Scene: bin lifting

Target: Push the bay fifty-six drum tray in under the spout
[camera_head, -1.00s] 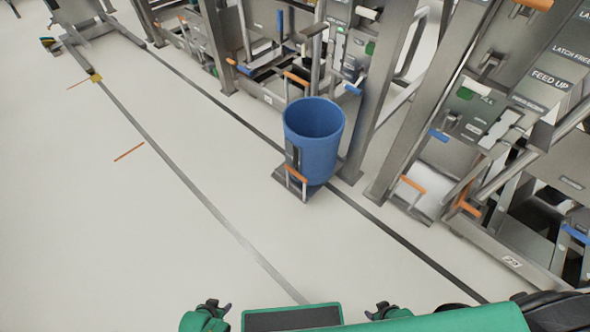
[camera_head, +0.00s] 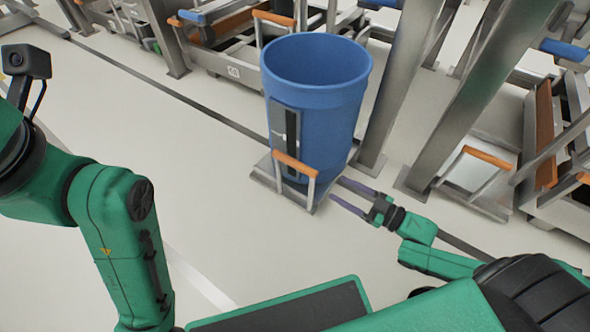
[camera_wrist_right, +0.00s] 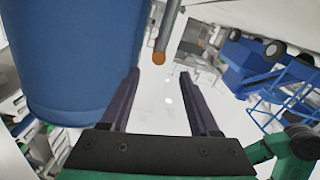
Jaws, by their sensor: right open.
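A blue open-topped drum (camera_head: 318,100) stands upright on a low grey tray (camera_head: 264,172) in the head view. The tray has an upright handle with an orange grip bar (camera_head: 295,165) on its near side. My right gripper (camera_head: 338,190) is open, low and just right of the handle, its fingers pointing at the tray's right side. In the right wrist view the drum (camera_wrist_right: 75,60) fills the upper left, and an orange-ended bar (camera_wrist_right: 160,58) shows beyond the open, empty fingers (camera_wrist_right: 158,75). Contact cannot be told. My left arm is at left, its gripper out of frame. No spout is identifiable.
Grey posts (camera_head: 400,80) of the bay frame stand right behind the drum. Another orange-handled tray (camera_head: 487,156) is at right, with more machinery beyond. A dark floor line passes behind the drum. Pale floor at left is clear.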

